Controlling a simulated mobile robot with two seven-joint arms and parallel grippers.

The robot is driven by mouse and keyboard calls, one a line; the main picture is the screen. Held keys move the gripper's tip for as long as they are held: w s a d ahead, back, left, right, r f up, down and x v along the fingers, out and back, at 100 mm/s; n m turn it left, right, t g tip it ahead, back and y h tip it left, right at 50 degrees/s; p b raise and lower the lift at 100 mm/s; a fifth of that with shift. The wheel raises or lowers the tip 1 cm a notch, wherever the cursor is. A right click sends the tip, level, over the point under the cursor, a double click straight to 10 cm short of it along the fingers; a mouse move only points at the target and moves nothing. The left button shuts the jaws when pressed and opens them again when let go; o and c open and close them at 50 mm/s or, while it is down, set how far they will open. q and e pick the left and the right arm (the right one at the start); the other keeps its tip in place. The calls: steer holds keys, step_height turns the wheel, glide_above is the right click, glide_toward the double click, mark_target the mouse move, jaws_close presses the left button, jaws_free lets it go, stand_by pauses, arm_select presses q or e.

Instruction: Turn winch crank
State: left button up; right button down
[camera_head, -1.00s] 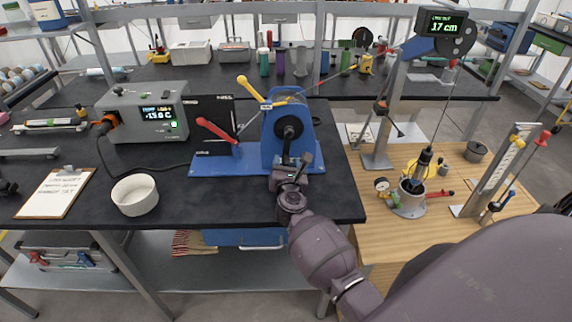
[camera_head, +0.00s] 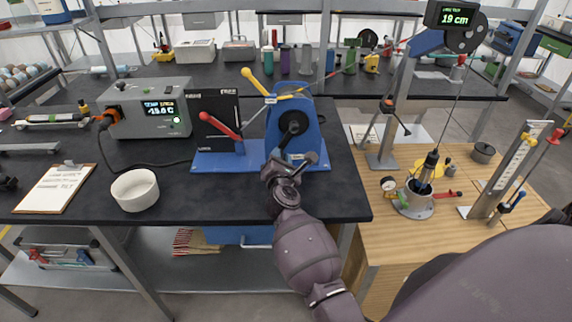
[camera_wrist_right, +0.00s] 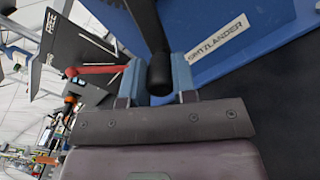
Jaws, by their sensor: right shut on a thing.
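The blue winch (camera_head: 305,108) stands on a blue base plate on the dark bench in the head view. Its black crank hub (camera_head: 293,122) faces me, with a yellow lever and a red lever (camera_head: 220,126) beside it. My right gripper (camera_head: 277,163) is low in front of the hub, shut on the crank handle. In the right wrist view the black handle (camera_wrist_right: 160,76) sits between the two bluish fingers, and the dark crank arm rises from it. In the head view the gripper hides part of the crank. My left gripper is not in view.
A display (camera_head: 455,18) reading 19 cm tops a post at right. From its pulley a line drops to a dark cylinder (camera_head: 428,168) at a round metal base (camera_head: 414,203). A white bowl (camera_head: 135,190) and a grey meter (camera_head: 152,108) stand left of the winch.

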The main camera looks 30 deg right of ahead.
steer(key=shift+w+a+r+m, duration=0.1)
steer(key=shift+a+r+m, duration=0.1)
steer(key=shift+m, duration=0.1)
steer(key=c, duration=0.9)
jaws_free()
step_height(320, 180, up, 8)
steer(key=p, duration=0.4)
steer(key=shift+r, duration=0.15)
step_height(320, 180, up, 12)
steer(key=shift+f+p, duration=0.2)
steer(key=shift+p, duration=0.85)
steer(key=shift+c, duration=0.2)
